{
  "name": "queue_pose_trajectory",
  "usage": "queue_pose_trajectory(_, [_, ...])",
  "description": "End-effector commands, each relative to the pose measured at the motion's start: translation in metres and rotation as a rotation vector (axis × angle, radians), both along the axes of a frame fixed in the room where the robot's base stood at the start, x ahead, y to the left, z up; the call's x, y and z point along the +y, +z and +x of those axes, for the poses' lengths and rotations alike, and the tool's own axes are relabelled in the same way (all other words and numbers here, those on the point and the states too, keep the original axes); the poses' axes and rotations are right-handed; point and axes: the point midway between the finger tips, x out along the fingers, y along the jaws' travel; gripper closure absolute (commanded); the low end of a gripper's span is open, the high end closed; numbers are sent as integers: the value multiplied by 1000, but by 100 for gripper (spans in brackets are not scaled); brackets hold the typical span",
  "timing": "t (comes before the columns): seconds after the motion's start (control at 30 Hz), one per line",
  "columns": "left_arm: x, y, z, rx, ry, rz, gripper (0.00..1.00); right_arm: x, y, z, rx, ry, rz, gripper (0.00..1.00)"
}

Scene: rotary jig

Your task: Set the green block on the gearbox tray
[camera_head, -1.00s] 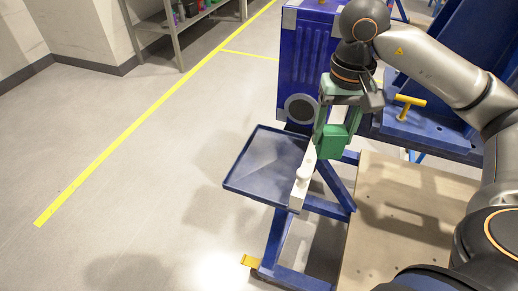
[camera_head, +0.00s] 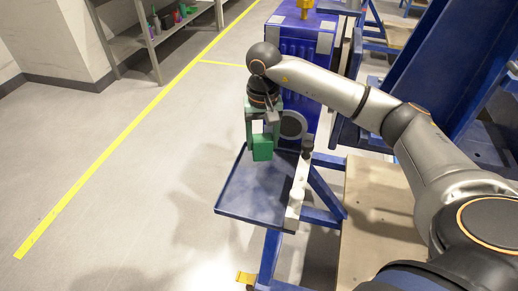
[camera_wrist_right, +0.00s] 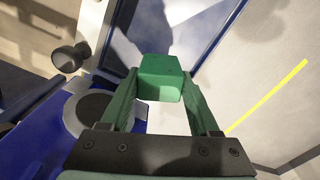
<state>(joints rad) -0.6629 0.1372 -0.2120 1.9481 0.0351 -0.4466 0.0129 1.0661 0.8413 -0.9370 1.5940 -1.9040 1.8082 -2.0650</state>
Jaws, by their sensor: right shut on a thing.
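The green block (camera_head: 262,147) is held in my right gripper (camera_head: 263,138), above the far part of the blue gearbox tray (camera_head: 238,213). In the right wrist view the block (camera_wrist_right: 160,77) sits between the two green fingers of my right gripper (camera_wrist_right: 161,84), which are shut on it. The tray (camera_wrist_right: 205,25) shows behind the block there, with a gap that I cannot measure. The tray's surface looks bare apart from shadow. My left gripper is not in view.
The blue gearbox (camera_head: 306,52) with a round grey port (camera_head: 292,125) stands right behind the tray. A white bar with knobs (camera_head: 297,193) runs along the tray's right edge. A wooden board (camera_head: 375,215) lies to the right. Open floor is on the left.

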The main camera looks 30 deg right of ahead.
Motion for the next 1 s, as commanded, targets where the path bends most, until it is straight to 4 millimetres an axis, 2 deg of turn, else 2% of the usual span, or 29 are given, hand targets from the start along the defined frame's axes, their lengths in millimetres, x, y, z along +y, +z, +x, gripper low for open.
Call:
queue_pose_trajectory(0.23, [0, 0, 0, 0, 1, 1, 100, 3, -14, 12, -1, 0, 2, 100])
queue_pose_trajectory(0.43, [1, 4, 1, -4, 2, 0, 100, 3, -41, 11, 2, 0, 0, 100])
queue_pose_trajectory(0.8, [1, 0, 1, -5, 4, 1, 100, 3, -48, 12, -2, 0, 0, 100])
queue_pose_trajectory(0.83, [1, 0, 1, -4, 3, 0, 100, 3, -48, 12, -1, 0, 0, 37])
queue_pose_trajectory(1.0, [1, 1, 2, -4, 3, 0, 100, 3, -47, 11, -1, 0, 0, 18])
